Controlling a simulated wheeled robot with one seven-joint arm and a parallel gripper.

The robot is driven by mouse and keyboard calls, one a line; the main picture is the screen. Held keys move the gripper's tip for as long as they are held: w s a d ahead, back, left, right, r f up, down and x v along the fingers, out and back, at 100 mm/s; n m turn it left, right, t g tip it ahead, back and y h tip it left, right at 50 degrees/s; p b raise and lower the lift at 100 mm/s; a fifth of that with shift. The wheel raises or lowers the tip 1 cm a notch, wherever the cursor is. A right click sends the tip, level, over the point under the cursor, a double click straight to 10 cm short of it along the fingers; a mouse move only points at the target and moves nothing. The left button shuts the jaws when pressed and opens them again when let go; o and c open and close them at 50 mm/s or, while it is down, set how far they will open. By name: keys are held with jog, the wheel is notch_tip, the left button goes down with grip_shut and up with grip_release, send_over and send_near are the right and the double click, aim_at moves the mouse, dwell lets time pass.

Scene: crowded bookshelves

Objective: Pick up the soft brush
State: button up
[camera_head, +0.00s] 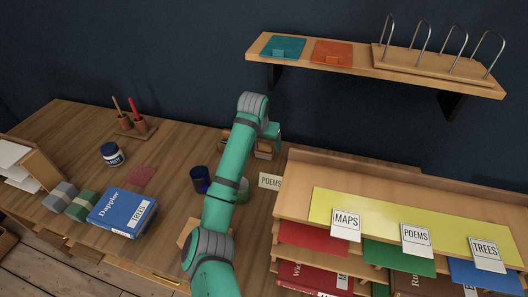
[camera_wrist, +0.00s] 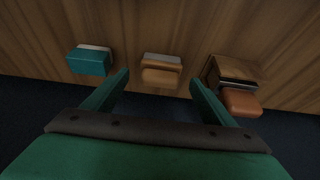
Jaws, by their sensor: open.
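In the wrist view, three small brush-like blocks stand in a row on the wooden desk. The middle one is tan with a pale grey strip (camera_wrist: 161,72), the left one is teal with a whitish strip (camera_wrist: 90,62), and the right one is orange-brown beside a wooden block (camera_wrist: 240,103). I cannot tell for sure which is the soft brush. My gripper (camera_wrist: 159,78) is open and empty, its two fingers on either side of the middle block. In the head view my gripper (camera_head: 272,134) is partly hidden by my arm at the back of the desk.
A sorter (camera_head: 290,180) with labelled compartments stands close on the right. A dark blue cup (camera_head: 200,178) is left of my arm; a blue book (camera_head: 122,213) and a dark jar (camera_head: 111,154) lie farther left. A wall shelf (camera_head: 370,66) hangs above.

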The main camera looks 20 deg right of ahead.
aim_at(264, 146)
jog(key=shift+x, duration=2.35)
jog(key=shift+a, duration=0.1)
jog(key=c, duration=1.2)
jog(key=shift+o, duration=0.2)
jog(key=shift+s, duration=0.1)
jog(key=shift+s+r, duration=0.1)
jog(key=shift+r, duration=0.5)
notch_tip(264, 146, up, 10)
jog(key=shift+s+a+r, duration=0.15)
jog(key=shift+r, duration=0.05)
jog(key=s+a, duration=1)
jog(key=s, duration=0.6)
jog(key=shift+a, duration=0.4)
jog(key=shift+f, duration=0.1)
